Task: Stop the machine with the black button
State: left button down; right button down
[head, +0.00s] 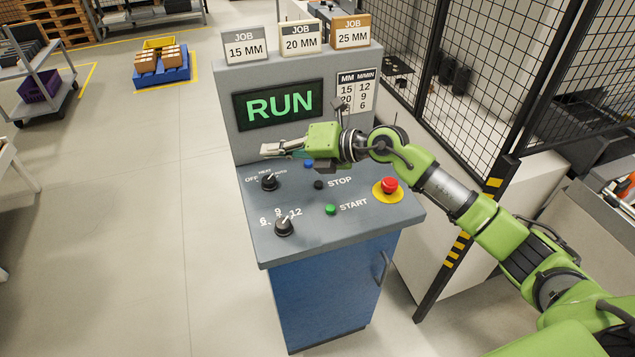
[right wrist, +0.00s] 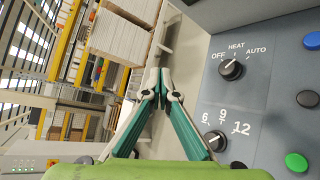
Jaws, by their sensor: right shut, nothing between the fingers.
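The black button (head: 318,184) sits beside the word STOP on the sloping grey panel of the control console (head: 262,225). It also shows at the right edge of the right wrist view (right wrist: 308,99). The screen (head: 279,104) reads RUN in green. My right gripper (head: 270,150) is shut and empty, above the panel's upper left part, pointing left. It is apart from the black button, which lies below and to the right of it. In the right wrist view its fingertips (right wrist: 161,86) meet, left of the knobs. My left gripper is not in view.
Near the button are a blue button (head: 308,164), a green START button (head: 330,209), a red emergency button (head: 389,185) on yellow, a mode knob (head: 269,182) and a speed knob (head: 284,227). Job signs (head: 300,38) stand on top. A mesh fence (head: 480,80) rises to the right.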

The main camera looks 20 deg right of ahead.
aim_at(321, 184)
jog(key=w+d+f+h, duration=0.1)
jog(key=d+f+h, duration=0.1)
jog(key=d, duration=0.4)
jog(key=w+d+f+g+h, duration=0.1)
jog(key=w+d+f+h, duration=0.1)
jog(key=d, duration=0.4)
jog(key=shift+h, duration=0.8)
jog(key=shift+f, duration=0.1)
jog(key=shift+w+f+b, duration=0.1)
jog(key=shift+f+b, duration=2.65)
jog(key=shift+f, duration=1.6)
jog(key=shift+f+b, duration=0.3)
jog(key=shift+b, duration=0.05)
jog(key=shift+f+b, duration=0.4)
jog(key=shift+f, duration=0.15)
jog(key=shift+r, duration=0.1)
jog(key=shift+r+p, duration=0.6)
jog(key=shift+r, duration=0.2)
